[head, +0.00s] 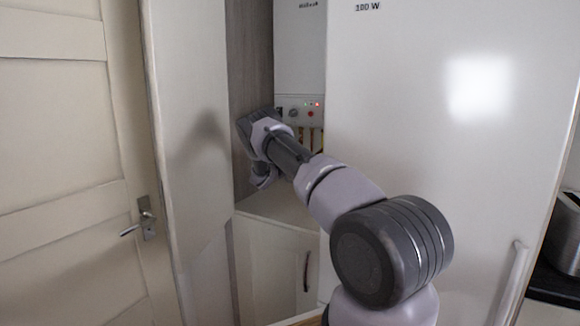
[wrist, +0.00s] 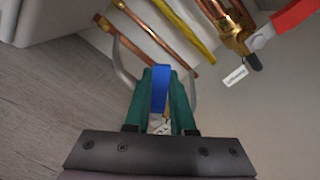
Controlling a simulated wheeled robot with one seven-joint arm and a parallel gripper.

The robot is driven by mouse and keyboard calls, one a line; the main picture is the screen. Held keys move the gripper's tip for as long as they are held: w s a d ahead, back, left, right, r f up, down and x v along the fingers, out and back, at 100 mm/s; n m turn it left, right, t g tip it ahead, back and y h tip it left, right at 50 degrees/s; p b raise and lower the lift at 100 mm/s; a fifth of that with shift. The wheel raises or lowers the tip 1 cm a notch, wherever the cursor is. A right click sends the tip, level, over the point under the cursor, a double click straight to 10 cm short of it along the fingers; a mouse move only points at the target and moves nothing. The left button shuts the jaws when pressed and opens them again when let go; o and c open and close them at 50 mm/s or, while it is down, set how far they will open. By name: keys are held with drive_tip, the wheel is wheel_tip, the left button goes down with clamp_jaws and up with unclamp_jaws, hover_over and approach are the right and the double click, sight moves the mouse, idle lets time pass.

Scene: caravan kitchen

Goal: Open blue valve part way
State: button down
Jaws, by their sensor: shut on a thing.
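In the wrist view, the blue valve handle (wrist: 160,92) sits between the green fingers of my gripper (wrist: 160,73). The fingers are shut on the handle from both sides. The handle runs nearly in line with the fingers. The valve body behind the handle is mostly hidden by the handle and fingers. In the head view, my arm reaches into the open cupboard below the boiler (head: 298,50). The blue handle does not show there.
Copper pipes (wrist: 150,40) and a yellow pipe (wrist: 187,30) run close beyond my fingertips. A brass valve (wrist: 236,40) with a red handle (wrist: 294,16) and a white tag (wrist: 235,76) is at right. Tall white panels (head: 187,120) flank the narrow cupboard opening.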

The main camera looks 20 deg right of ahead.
idle(0.4)
drive_tip(key=c, duration=0.8)
unclamp_jaws()
drive_tip(key=shift+o, duration=0.2)
drive_tip(key=v, duration=1)
drive_tip(key=shift+s+a, duration=0.25)
drive_tip(key=shift+a, duration=0.1)
drive_tip(key=shift+w, duration=0.1)
